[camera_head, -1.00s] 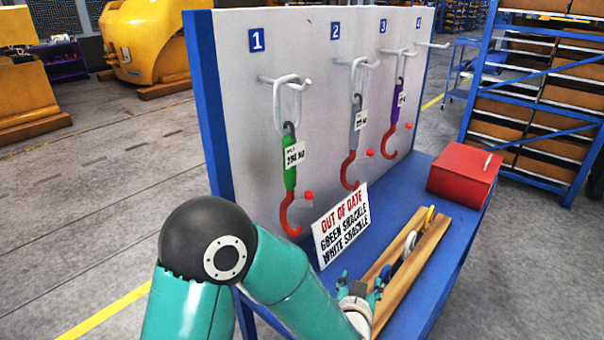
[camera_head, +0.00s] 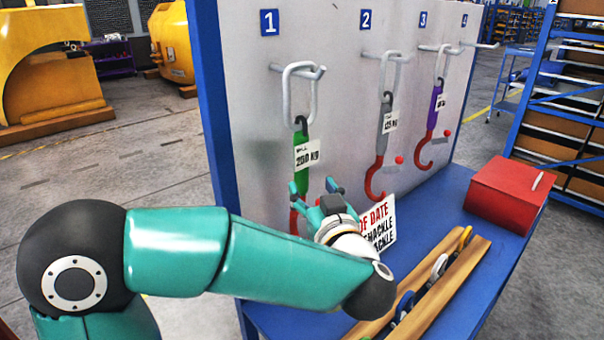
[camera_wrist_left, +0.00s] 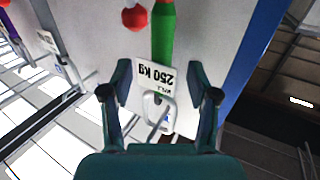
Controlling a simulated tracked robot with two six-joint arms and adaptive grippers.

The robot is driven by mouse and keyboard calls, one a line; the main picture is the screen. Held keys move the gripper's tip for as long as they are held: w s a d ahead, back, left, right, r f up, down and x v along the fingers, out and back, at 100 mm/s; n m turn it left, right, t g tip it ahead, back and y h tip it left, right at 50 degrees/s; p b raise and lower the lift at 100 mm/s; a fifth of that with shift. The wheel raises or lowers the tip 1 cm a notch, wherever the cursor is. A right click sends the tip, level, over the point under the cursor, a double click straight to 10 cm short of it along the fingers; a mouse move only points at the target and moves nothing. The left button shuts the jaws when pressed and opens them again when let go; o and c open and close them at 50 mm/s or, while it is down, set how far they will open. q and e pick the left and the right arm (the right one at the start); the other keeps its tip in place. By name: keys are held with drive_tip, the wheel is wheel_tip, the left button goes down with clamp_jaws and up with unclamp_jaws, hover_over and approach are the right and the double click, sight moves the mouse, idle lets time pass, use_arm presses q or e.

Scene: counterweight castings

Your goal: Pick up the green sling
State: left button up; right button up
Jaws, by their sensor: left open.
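The green sling (camera_head: 303,177) hangs upright from a metal ring (camera_head: 300,88) on the peg under number 1, with a white tag and a red hook at its lower end. My left gripper (camera_head: 312,190) is open just in front of its lower part, hiding some of the red hook. In the left wrist view the green sling (camera_wrist_left: 162,40) appears upside down, with its 250 kg tag (camera_wrist_left: 154,78) between the spread fingers of the gripper (camera_wrist_left: 160,92). Whether the fingers touch it cannot be told. My right gripper is not seen.
A grey sling (camera_head: 386,122) and a purple sling (camera_head: 436,103) hang on the pegs to the right. A white sign (camera_head: 379,226) stands on the blue bench behind my wrist. A red box (camera_head: 507,193) and a wooden rack (camera_head: 440,290) with shackles are on the bench.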

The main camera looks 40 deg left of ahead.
sight(303, 174)
use_arm(q)
drive_tip(key=x, duration=0.2)
drive_tip(key=shift+w+a, duration=0.2)
drive_tip(key=shift+a, duration=0.1)
drive_tip(key=shift+w+a+p, duration=0.2)
drive_tip(key=shift+a+p, duration=0.1)
drive_tip(key=shift+a, duration=0.25)
drive_tip(key=p+x, duration=0.1)
drive_tip(key=x, duration=0.3)
drive_tip(key=shift+a+f, duration=0.1)
drive_tip(key=shift+c, duration=0.3)
clamp_jaws()
